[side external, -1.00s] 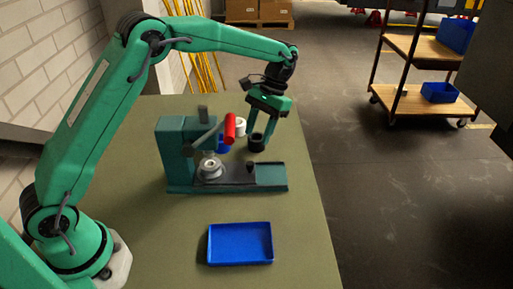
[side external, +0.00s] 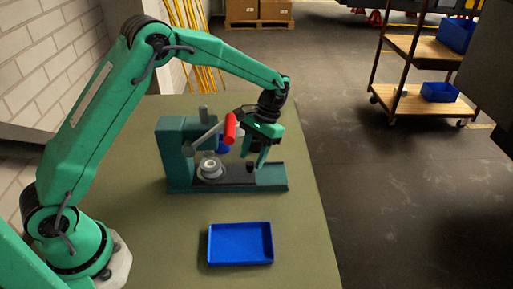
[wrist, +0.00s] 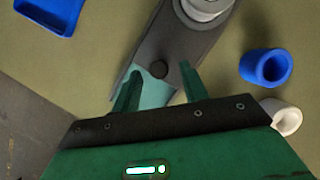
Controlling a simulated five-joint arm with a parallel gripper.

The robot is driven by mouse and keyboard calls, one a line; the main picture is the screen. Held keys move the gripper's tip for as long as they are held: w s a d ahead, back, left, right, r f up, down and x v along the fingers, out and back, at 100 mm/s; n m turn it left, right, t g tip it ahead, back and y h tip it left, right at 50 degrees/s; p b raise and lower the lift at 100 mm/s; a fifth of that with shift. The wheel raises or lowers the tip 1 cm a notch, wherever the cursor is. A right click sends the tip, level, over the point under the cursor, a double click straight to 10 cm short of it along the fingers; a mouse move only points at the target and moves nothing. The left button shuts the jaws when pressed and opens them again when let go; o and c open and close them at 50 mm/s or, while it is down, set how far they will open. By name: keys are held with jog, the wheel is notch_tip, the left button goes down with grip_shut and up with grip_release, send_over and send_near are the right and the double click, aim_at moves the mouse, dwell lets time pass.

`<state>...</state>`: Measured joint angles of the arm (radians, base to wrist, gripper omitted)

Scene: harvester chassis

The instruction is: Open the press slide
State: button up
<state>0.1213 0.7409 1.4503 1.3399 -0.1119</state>
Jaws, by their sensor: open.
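The teal press (side external: 175,150) stands on the bench, with a raised lever ending in a red handle (side external: 230,128). Its dark slide (side external: 232,175) lies along the base and carries a round grey piece (side external: 211,170) near the press body and a black knob (side external: 250,166) toward its right end. The wrist view also shows the knob (wrist: 159,70) and slide (wrist: 190,38). My gripper (side external: 256,163) points down over the right end of the press, fingers apart and empty. In the wrist view the knob appears between the fingertips (wrist: 160,72); contact cannot be told.
A blue ring (wrist: 265,66) and a white ring (wrist: 285,117) lie on the bench beside the press. A blue tray (side external: 240,244) sits in front, with clear bench around it. The red handle is close to the left of my gripper. A shelf cart (side external: 415,90) stands far off.

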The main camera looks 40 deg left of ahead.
jog(key=shift+x, duration=0.85)
jog(key=shift+r, duration=0.1)
grip_shut()
jog(key=shift+w+d, duration=2.55)
jog(key=shift+w, duration=0.25)
jog(key=shift+c, duration=1.4)
grip_release()
jog(key=shift+o, duration=1.4)
jog(key=shift+s, duration=0.1)
